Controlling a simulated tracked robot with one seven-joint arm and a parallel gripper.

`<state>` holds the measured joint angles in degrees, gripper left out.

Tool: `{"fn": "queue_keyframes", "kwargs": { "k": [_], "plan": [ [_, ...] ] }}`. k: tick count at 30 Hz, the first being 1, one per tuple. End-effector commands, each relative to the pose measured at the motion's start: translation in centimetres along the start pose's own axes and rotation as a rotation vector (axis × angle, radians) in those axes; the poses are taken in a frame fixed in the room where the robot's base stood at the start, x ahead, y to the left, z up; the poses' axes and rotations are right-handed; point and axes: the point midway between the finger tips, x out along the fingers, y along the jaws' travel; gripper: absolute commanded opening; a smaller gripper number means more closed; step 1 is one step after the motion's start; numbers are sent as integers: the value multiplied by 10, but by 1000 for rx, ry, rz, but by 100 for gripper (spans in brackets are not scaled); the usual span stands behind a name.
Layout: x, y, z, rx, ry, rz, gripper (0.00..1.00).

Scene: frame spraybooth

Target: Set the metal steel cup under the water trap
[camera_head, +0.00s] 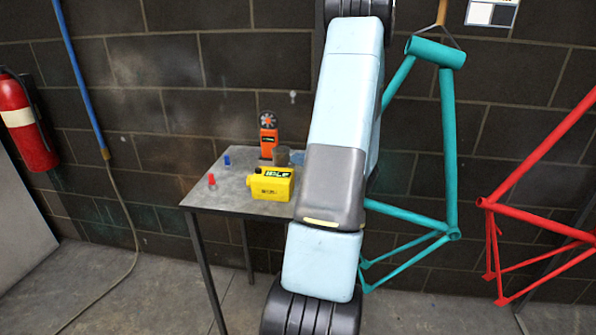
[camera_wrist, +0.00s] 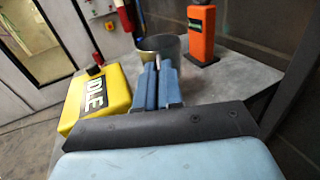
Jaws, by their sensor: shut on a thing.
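The steel cup (camera_head: 282,157) is a small grey metal cylinder at the back of the table, partly hidden by my arm in the head view. In the wrist view the cup (camera_wrist: 171,46) stands upright just beyond my fingertips. My gripper (camera_wrist: 160,67) has its blue fingers close together on the near wall of the cup, shut on it. In the head view, my arm hides most of the gripper. I cannot tell whether the cup touches the tabletop. I cannot make out a water trap in either view.
The metal table (camera_head: 225,192) carries a yellow block marked IDLE (camera_head: 270,183), an orange meter (camera_head: 268,136), and small red (camera_head: 212,180) and blue (camera_head: 227,160) items. A blue pipe (camera_head: 78,75) runs down the wall. A fire extinguisher (camera_head: 27,125) and teal frame (camera_head: 449,150) flank the table.

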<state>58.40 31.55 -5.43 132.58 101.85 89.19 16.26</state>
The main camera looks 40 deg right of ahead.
Motion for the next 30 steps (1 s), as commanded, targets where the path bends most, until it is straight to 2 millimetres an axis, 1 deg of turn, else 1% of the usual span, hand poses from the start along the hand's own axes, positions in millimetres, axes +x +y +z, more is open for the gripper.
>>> {"fn": "queue_keyframes", "kwargs": {
  "k": [5, 8, 12, 15, 26, 27, 30],
  "plan": [
    [5, 1, -7, 0, 0, 1, 0],
    [11, 2, -16, 2, 1, 0, 0],
    [10, 2, -33, 2, 2, -1, 0],
    [10, 2, -41, 0, 1, 0, 0],
    [10, 2, -44, 0, 0, 0, 0],
    [10, 2, -44, -1, 0, 0, 9],
    [10, 2, -44, -1, 0, 1, 19]
  ]
}}
